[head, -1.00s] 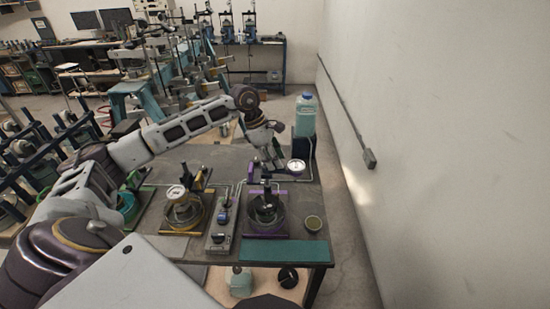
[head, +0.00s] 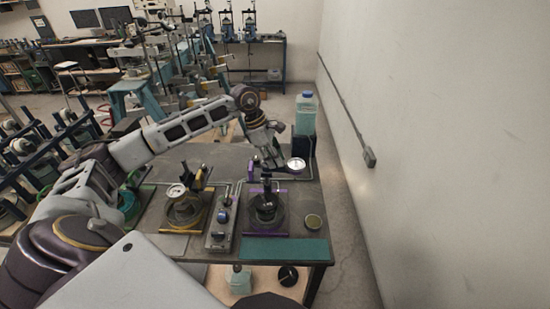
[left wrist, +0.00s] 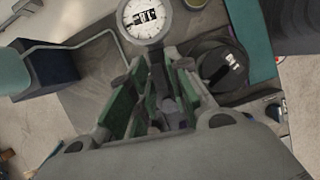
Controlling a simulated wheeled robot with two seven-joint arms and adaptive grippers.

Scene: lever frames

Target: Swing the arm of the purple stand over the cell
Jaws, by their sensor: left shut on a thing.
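The purple stand (head: 279,191) is on the near right part of the table, with an upright post and a dark round cell (head: 266,207) on its base. Its arm carries a white dial gauge (head: 296,164), which sits behind and right of the cell, not above it. My left gripper (head: 270,163) is at the stand's arm, behind the cell. In the left wrist view its green-padded fingers (left wrist: 165,110) are shut on a dark part of the arm, mostly hidden between them. That view also shows the dial gauge (left wrist: 145,18) beyond the fingertips and the cell (left wrist: 222,64) at right. My right gripper is out of view.
A yellow stand (head: 184,207) with its own gauge is at left. A grey control box (head: 221,227) sits between the stands. A bottle (head: 306,115) stands behind; a wall is at right.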

